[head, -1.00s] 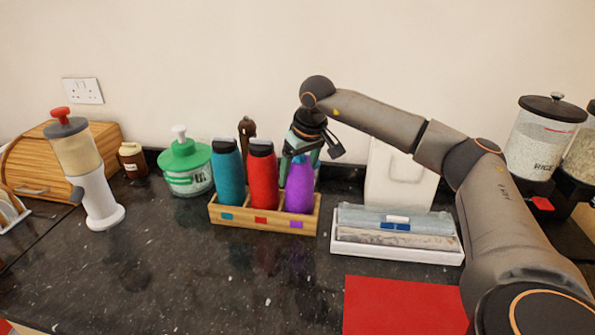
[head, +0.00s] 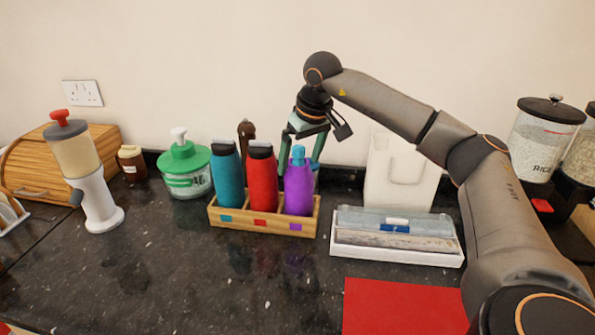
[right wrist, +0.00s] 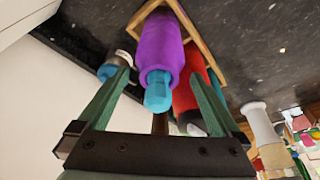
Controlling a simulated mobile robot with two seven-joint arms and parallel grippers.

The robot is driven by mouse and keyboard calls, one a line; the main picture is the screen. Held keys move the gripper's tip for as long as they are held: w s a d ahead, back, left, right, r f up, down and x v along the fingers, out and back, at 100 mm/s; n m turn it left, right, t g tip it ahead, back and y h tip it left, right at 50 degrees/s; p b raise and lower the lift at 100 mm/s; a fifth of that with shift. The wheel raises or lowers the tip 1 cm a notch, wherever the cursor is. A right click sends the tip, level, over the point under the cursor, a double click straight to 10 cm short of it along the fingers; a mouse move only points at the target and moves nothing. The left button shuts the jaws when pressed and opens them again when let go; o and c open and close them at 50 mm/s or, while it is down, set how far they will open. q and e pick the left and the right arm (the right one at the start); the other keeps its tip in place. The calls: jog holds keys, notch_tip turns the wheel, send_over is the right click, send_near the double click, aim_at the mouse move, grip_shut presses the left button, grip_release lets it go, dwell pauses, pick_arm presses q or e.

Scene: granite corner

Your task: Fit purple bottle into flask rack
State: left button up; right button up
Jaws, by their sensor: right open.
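The purple bottle (head: 298,188) with a blue cap stands upright in the right-hand slot of the wooden flask rack (head: 262,238), above the purple mark. It also shows in the right wrist view (right wrist: 160,50), cap towards the camera. A teal bottle (head: 228,176) and a red bottle (head: 263,180) fill the other two slots. My right gripper (head: 299,162) is open, just above and behind the purple bottle's cap. In the right wrist view its fingers (right wrist: 160,90) stand wide apart on either side of the bottle, with gaps to it. My left gripper is out of view.
A white tray (head: 398,256) with packs lies right of the rack. A green-lidded jar (head: 184,172) stands to the left and a dark brown pepper mill (head: 246,132) behind. A red mat (head: 400,305) lies in front. The counter's front left is clear.

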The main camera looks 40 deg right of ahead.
jog(key=v, duration=0.7)
jog(key=shift+s, duration=0.1)
dwell(0.4)
